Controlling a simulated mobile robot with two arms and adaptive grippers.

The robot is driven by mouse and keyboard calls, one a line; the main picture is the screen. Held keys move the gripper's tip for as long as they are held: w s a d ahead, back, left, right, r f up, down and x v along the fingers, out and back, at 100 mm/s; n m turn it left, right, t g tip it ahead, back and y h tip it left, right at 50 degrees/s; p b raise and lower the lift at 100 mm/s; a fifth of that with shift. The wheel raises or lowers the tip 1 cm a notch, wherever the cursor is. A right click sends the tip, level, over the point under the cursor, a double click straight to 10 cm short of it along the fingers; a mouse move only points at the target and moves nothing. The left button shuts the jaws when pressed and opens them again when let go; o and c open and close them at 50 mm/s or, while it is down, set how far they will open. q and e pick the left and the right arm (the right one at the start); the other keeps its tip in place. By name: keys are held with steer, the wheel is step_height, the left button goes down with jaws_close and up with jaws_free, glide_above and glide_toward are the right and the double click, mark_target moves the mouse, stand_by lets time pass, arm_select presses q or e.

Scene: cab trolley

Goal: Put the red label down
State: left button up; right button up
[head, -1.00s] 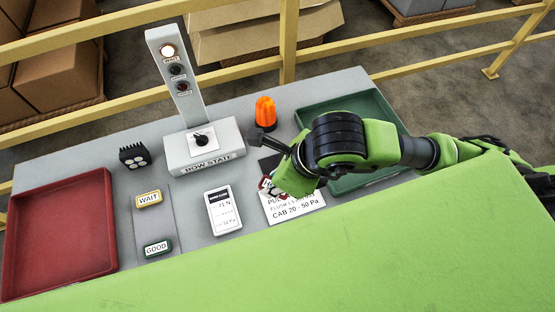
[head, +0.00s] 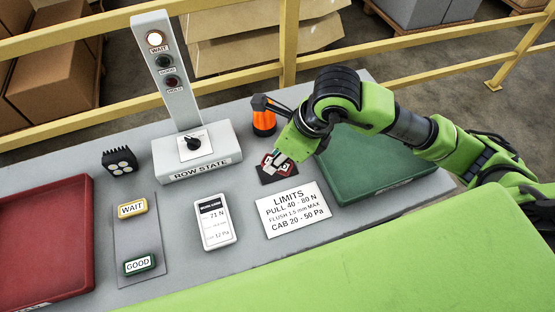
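The red label (head: 268,160), with white and dark markings, is at the tip of my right gripper (head: 279,157), over a small black pad (head: 277,176). The grey fingertips appear shut on the label's right side; the green gripper body hides part of it. I cannot tell whether the label touches the pad. The yellow WAIT label (head: 132,208) and the green GOOD label (head: 139,265) lie on a grey strip at the left. My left gripper is not in view.
A LIMITS card (head: 293,209) lies just below the pad. A handheld meter (head: 216,219), the ROW STATE post (head: 197,162), an orange beacon (head: 264,122) and a black lamp (head: 119,161) stand around. A green tray (head: 372,188) is right, a red tray (head: 45,240) left.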

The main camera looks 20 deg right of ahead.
steer(key=w+f, duration=0.1)
steer(key=w+d+f, duration=0.1)
steer(key=w+f, duration=0.1)
steer(key=shift+f+p, duration=0.25)
steer(key=shift+p, duration=0.1)
step_height(320, 180, down, 2)
steer(key=shift+f+p, duration=0.15)
steer(key=shift+p, duration=0.5)
steer(key=shift+f, duration=0.55)
steer(key=o, duration=0.8)
steer(key=shift+o, duration=0.2)
steer(key=b+v, duration=0.2)
steer(key=v, duration=1)
steer(key=shift+b, duration=0.3)
